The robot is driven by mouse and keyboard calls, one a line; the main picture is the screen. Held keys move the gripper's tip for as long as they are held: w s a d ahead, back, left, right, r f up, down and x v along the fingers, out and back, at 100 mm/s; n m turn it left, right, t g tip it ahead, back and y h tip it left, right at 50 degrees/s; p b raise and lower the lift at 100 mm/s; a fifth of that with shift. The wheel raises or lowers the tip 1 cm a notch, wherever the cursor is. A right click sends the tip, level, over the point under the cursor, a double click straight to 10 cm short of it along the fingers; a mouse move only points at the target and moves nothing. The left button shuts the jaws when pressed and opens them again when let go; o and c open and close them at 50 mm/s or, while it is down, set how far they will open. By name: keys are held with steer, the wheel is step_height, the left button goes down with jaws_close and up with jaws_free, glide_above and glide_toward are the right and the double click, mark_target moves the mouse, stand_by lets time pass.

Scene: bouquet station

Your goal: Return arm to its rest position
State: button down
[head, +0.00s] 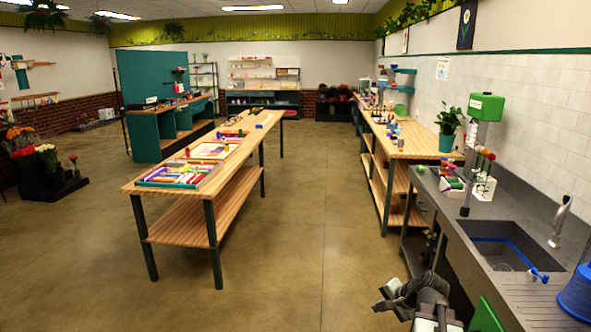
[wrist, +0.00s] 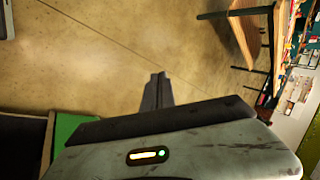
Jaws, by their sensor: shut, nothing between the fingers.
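My gripper (wrist: 157,90) is shut and empty in the wrist view, its fingers together over the bare concrete floor. In the head view my folded arm shows at the bottom right, with my gripper (head: 384,298) at its left end, small and dark. It hangs clear of the table and the sink counter and touches nothing that I can see.
The dark sink counter (head: 480,232) with its sink (head: 510,255) stands right of my arm. A blue bucket (head: 577,296) is at the far right. A long wooden table (head: 150,187) stands left. The aisle floor (head: 320,200) between is clear.

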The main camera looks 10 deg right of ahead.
steer(key=a+f+n+g, duration=0.2)
steer(key=a+n, duration=0.2)
steer(key=a, duration=0.9)
steer(key=a+f+n+g, duration=0.2)
steer(key=a+n, duration=0.2)
steer(key=a, duration=0.9)
steer(key=s+f+n+g+h, duration=0.1)
steer(key=s+n+g+h, duration=0.1)
steer(key=s, duration=0.4)
steer(key=d+n+g, duration=0.1)
steer(key=n, duration=0.1)
steer(key=shift+n+h, duration=0.3)
steer(key=c, duration=1.3)
jaws_free()
steer(key=shift+a, duration=0.1)
steer(key=shift+s, duration=0.15)
